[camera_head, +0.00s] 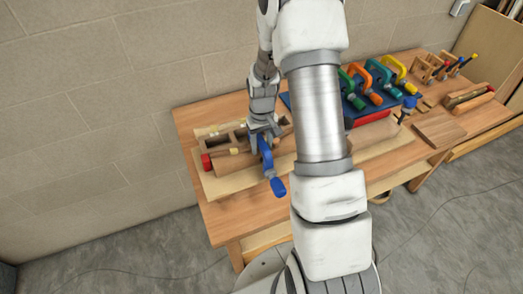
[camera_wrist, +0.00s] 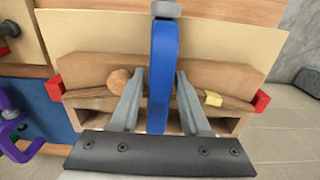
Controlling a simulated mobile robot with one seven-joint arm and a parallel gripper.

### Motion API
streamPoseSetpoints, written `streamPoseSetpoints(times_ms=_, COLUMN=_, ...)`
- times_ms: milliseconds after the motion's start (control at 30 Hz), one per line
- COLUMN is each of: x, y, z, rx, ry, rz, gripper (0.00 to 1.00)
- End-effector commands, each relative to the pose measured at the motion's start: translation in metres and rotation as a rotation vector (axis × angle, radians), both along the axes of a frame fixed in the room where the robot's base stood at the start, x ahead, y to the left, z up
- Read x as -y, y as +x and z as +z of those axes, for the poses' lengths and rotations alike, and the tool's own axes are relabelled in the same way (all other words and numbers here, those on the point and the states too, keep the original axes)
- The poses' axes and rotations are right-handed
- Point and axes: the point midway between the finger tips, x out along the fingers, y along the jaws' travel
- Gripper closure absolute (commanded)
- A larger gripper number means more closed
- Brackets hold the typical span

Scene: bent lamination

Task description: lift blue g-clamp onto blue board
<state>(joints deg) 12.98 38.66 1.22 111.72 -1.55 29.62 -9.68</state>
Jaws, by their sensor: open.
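The blue g-clamp (camera_head: 267,158) is at the wooden lamination assembly on the left of the bench, its blue handle (camera_head: 278,187) hanging toward the front. My gripper (camera_head: 263,132) is down at the clamp. In the wrist view the clamp's blue frame (camera_wrist: 161,60) runs between the two spread fingers of my gripper (camera_wrist: 160,78), with gaps visible on both sides. The blue board (camera_head: 350,112) lies at the back of the bench, partly hidden by my arm; its edge shows in the wrist view (camera_wrist: 60,112).
Green, orange, teal and yellow clamps (camera_head: 385,75) stand on the board; a purple clamp (camera_wrist: 15,130) shows there too. The wooden assembly (camera_head: 225,163) has red end pads. A blue-topped tool (camera_head: 409,103) and a wood block (camera_head: 438,131) are at right. The wall is close behind.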

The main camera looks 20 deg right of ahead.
Motion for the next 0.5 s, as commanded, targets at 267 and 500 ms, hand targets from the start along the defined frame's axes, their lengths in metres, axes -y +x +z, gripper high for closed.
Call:
streamPoseSetpoints(times_ms=267, x=0.0000, y=0.0000, z=-0.0002, rx=0.000, ry=0.000, rz=0.000, gripper=0.54)
streamPoseSetpoints(times_ms=500, x=0.0000, y=-0.0001, z=-0.0002, rx=0.000, ry=0.000, rz=0.000, gripper=0.95)
